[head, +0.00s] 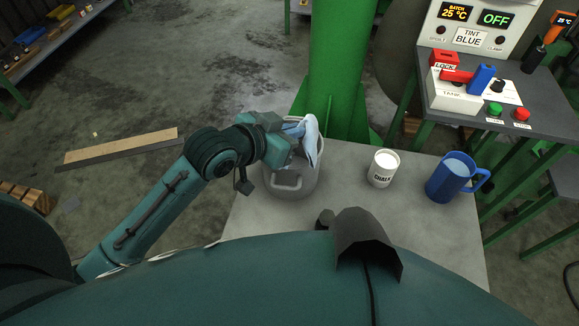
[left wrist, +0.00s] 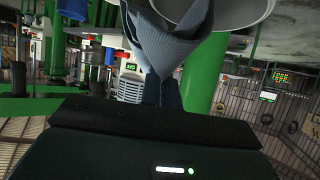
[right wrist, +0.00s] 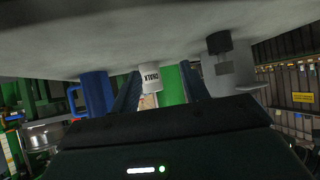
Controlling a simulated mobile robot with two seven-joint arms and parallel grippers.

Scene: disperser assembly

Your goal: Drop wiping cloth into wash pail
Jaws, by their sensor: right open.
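The wiping cloth (head: 313,138) is pale blue and hangs from my left gripper (head: 292,131), over the wash pail (head: 291,187). In the left wrist view the cloth (left wrist: 172,50) is bunched between the fingers, and the pail's pale rim (left wrist: 258,12) shows at the top. The grey pail stands on the table's left side; the arm and cloth hide much of its opening. My right gripper (right wrist: 162,82) is open and empty, with its fingers apart, low by the table in its wrist view. I cannot make out its fingers in the head view.
On the grey table (head: 345,205) a white chalk can (head: 382,168) and a blue mug (head: 451,177) stand to the right of the pail. A green column (head: 337,60) rises behind the table. A control bench (head: 463,92) stands at the back right.

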